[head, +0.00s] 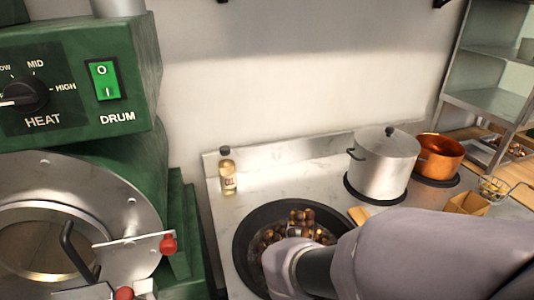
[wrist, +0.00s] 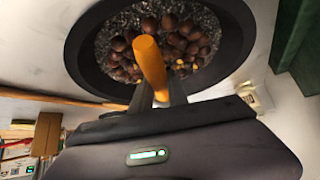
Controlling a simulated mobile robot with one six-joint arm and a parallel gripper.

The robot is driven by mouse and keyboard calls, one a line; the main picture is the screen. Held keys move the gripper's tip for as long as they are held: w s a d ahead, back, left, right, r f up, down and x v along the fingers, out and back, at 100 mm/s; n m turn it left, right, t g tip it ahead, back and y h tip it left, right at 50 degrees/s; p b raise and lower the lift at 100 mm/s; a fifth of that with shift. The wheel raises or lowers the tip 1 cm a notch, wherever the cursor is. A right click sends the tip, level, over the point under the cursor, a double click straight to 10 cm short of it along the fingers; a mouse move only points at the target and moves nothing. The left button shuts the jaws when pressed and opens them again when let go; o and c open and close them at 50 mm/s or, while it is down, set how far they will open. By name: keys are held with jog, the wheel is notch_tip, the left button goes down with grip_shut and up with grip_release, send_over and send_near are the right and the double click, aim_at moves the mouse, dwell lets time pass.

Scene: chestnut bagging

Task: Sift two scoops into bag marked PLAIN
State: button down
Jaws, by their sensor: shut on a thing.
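My gripper (wrist: 164,92) is shut on an orange-brown wooden handle (wrist: 150,62), in the wrist view. The handle reaches over a round black pan (wrist: 82,62) of brown chestnuts (wrist: 185,42) and dark grit. The scoop head at the handle's end cannot be made out. In the head view my arm covers part of the pan (head: 246,222) and my fingers. A raised heap of chestnuts (head: 303,217) shows beyond my wrist; I cannot tell if a scoop bears it. A small brown paper bag (head: 466,203) stands at the right; no PLAIN mark is readable.
A green roaster (head: 130,70) with a steel drum door stands at the left. An oil bottle (head: 228,172) is behind the pan. A lidded steel pot (head: 383,166) and a copper pot (head: 440,157) stand behind my arm. Steel shelves (head: 490,102) are at the far right.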

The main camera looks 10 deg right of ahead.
jog(key=shift+a, duration=0.15)
jog(key=w+a, duration=0.2)
jog(key=a, duration=0.5)
dwell(0.4)
jog(key=shift+w+d, duration=0.1)
dwell(2.0)
dwell(1.1)
dwell(0.5)
